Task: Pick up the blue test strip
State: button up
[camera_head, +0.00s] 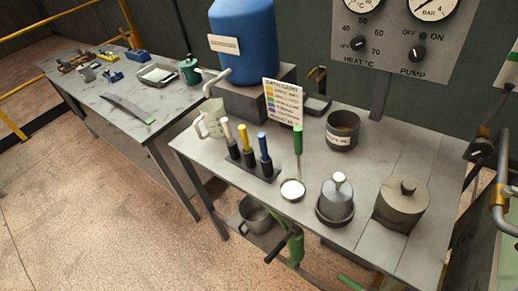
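The blue test strip (262,142) stands upright in a dark holder at the right end of a small rack (238,175) on the near metal table. A yellow strip (243,137) and a white strip (227,132) stand in holders to its left. A green-topped thin piece (298,140) is just right of the blue strip, in front of a colour chart card (283,103).
The near table (375,168) also bears a white jug (212,120), a dark pot (343,130), a round white dish (292,190), a weight-like metal piece (337,198) and a lidded pot (401,203). A blue tank (243,40) stands behind. A green part (294,248) shows before the table edge.

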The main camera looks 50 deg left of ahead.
aim_at(261, 138)
jog(key=z, duration=2.4)
jog(key=k, duration=1)
jog(key=u, duration=1.95)
jog(key=i, duration=1)
